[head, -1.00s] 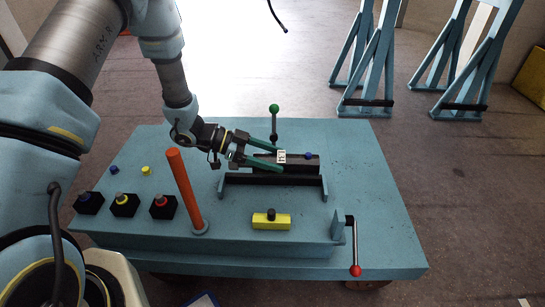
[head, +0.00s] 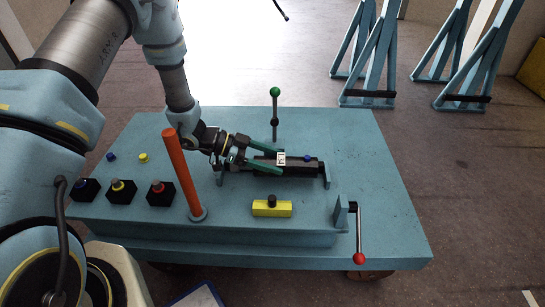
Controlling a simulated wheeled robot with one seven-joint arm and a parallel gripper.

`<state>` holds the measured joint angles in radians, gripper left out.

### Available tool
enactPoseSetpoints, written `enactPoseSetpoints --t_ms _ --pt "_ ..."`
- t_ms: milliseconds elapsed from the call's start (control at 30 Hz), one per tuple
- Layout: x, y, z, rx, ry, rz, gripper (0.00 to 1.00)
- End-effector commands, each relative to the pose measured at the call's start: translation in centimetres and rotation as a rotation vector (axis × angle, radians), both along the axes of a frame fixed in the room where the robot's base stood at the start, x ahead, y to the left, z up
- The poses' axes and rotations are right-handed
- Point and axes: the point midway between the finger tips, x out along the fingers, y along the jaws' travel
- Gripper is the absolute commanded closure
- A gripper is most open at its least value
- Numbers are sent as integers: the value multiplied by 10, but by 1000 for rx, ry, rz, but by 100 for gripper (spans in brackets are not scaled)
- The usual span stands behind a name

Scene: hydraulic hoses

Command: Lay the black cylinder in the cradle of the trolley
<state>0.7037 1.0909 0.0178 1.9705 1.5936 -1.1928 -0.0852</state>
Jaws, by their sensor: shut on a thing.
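The black cylinder (head: 304,168) has a white label and a small blue fitting on top. It lies level, lengthwise over the cradle (head: 326,177) on the blue trolley (head: 365,165). The cradle's end supports show at both sides, and the cylinder hides most of its dark bar. I cannot tell whether the cylinder rests on the supports or hangs just above them. My gripper (head: 281,161) reaches in from the left, its green fingers shut on the cylinder near the label.
An orange post (head: 184,175) stands close by my gripper at the left. A green-knobbed lever (head: 275,115) stands behind the cradle. A yellow block (head: 272,208) sits in front. A red-knobbed crank (head: 359,235) hangs at the trolley's front right. Button boxes (head: 122,192) line the left.

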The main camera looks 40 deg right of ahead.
Motion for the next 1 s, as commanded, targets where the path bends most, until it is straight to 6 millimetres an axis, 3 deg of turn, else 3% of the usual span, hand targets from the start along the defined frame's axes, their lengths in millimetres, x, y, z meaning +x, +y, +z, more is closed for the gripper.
enactPoseSetpoints --t_ms 533,933,967,1000 --pt "-1 -1 -32 -4 2 0 100" --pt "1 -1 -38 -3 -6 0 100" --pt "1 -1 -38 -3 -6 0 25" --pt "1 -2 -38 -5 -6 -1 20"
